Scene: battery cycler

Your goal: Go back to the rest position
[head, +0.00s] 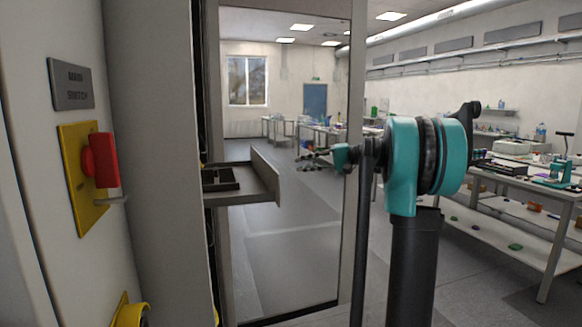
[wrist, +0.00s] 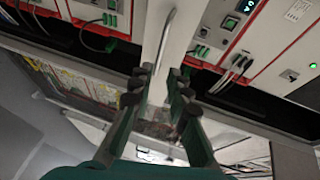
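My gripper (wrist: 160,82) shows in the wrist view with its two dark fingers parted and nothing held between them. A pale metal bar handle (wrist: 165,42) on a white front panel lies beyond the fingertips; I cannot tell how far away it is. In the head view my gripper (head: 308,160) looks small, its teal body and dark fingers pointing left in front of the tall cabinet frame. My arm's teal joint and dark links stand to the right of it, clear of the benches in the picture.
An open drawer (head: 262,177) juts from the cabinet at left centre. A red main switch (head: 101,160) on a yellow plate (head: 75,190) is close at left. Red-edged cycler units with green connectors (wrist: 110,20) fill the wrist view's top. A workbench (head: 545,187) stands right. Open floor lies between.

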